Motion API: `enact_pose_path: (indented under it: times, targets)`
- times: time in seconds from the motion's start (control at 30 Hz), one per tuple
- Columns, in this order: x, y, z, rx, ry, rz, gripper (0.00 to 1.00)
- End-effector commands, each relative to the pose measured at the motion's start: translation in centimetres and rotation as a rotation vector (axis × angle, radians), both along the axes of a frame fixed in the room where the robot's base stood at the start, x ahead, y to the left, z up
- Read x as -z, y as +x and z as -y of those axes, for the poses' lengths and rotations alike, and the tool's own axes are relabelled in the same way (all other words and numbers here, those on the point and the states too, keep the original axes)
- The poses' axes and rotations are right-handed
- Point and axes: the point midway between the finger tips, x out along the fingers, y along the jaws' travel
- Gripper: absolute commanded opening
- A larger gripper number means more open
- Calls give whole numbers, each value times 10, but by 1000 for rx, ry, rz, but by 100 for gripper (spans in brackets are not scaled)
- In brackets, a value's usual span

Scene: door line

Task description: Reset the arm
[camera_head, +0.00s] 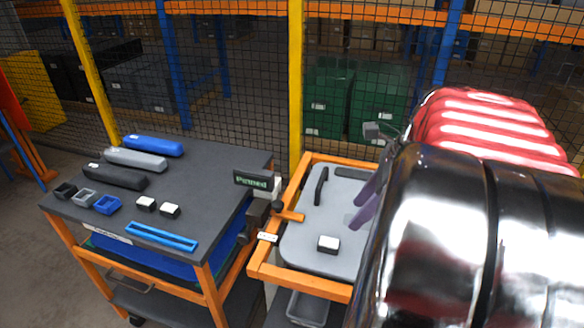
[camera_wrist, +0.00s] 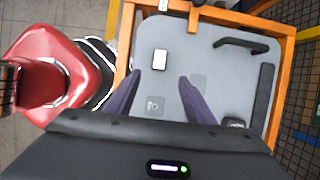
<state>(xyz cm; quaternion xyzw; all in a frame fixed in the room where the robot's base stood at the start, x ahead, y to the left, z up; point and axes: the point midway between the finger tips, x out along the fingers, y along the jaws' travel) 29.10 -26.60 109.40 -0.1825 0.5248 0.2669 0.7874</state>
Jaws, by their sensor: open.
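My gripper (camera_head: 364,205) hangs over the grey door panel (camera_head: 305,240) in the head view, its two purple fingers apart and nothing between them. In the wrist view the fingers of my gripper (camera_wrist: 160,77) stand open over the same grey panel (camera_wrist: 180,30). A white block with dark sides (camera_head: 328,244) sits on the panel; it also shows in the wrist view (camera_wrist: 160,61). A black handle (camera_head: 321,186) stands near the panel's left side. My black and red arm covers the right of the head view and hides part of the panel.
An orange frame (camera_head: 258,272) surrounds the panel. To its left, a dark-topped cart (camera_head: 200,180) carries a blue case (camera_head: 153,146), a grey case (camera_head: 135,160), a black case (camera_head: 114,177), small bins and two white blocks. A mesh fence (camera_head: 230,110) stands behind.

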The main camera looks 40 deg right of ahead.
Motion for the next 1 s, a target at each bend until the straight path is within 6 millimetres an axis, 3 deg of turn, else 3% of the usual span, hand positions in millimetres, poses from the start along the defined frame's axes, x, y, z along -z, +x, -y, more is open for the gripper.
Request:
enact_pose_path:
  times: [0.77,1.0]
  targets:
    - [0,1,-2,-11,-4,1,49]
    - [2,14,-32,-207,-81,23,49]
